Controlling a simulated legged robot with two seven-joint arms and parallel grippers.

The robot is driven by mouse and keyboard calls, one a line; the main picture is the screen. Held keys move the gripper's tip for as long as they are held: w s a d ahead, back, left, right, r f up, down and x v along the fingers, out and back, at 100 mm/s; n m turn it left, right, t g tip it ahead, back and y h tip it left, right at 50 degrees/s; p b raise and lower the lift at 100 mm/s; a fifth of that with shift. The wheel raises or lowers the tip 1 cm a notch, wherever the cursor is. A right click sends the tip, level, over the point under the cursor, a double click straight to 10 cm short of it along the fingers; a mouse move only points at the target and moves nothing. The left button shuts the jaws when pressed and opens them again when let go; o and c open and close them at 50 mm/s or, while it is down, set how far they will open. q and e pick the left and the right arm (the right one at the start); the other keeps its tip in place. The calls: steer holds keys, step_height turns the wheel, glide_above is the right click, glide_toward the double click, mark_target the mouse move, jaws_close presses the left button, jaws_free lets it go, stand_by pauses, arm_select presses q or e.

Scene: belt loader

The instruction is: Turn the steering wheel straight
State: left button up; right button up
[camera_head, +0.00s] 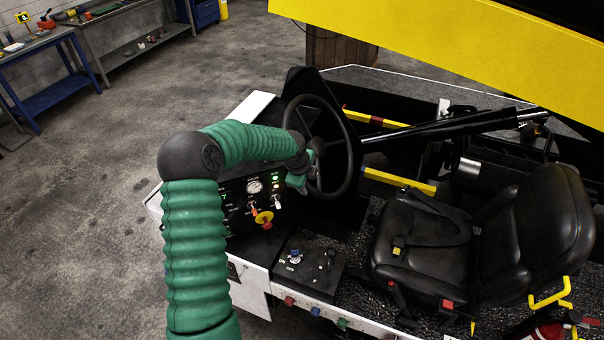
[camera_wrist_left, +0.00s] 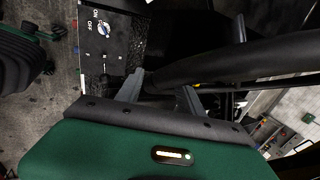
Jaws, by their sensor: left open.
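The black steering wheel (camera_head: 354,160) stands upright on the dark console of the belt loader, in the middle of the head view. My left gripper (camera_head: 317,147) is at the wheel, reaching in from the left, and overlaps its opening. In the left wrist view the gripper (camera_wrist_left: 160,90) has its two grey fingers spread apart. The thick black wheel rim (camera_wrist_left: 250,60) crosses close to the fingers there; I cannot tell whether it touches them. The wheel hub is partly hidden by my arm. My right gripper is not seen.
The control panel (camera_head: 235,196) with a gauge and an emergency knob lies below my left arm. A black seat (camera_head: 430,240) stands right of the wheel. A yellow conveyor side (camera_head: 450,35) spans the upper right. Blue workbenches (camera_head: 50,95) stand far left, with open floor before them.

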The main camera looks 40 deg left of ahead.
arm_select(q)
steer(key=b+v, duration=0.3)
steer(key=v, duration=1.1)
steer(key=shift+r, duration=0.3)
steer(key=shift+a+f, duration=0.1)
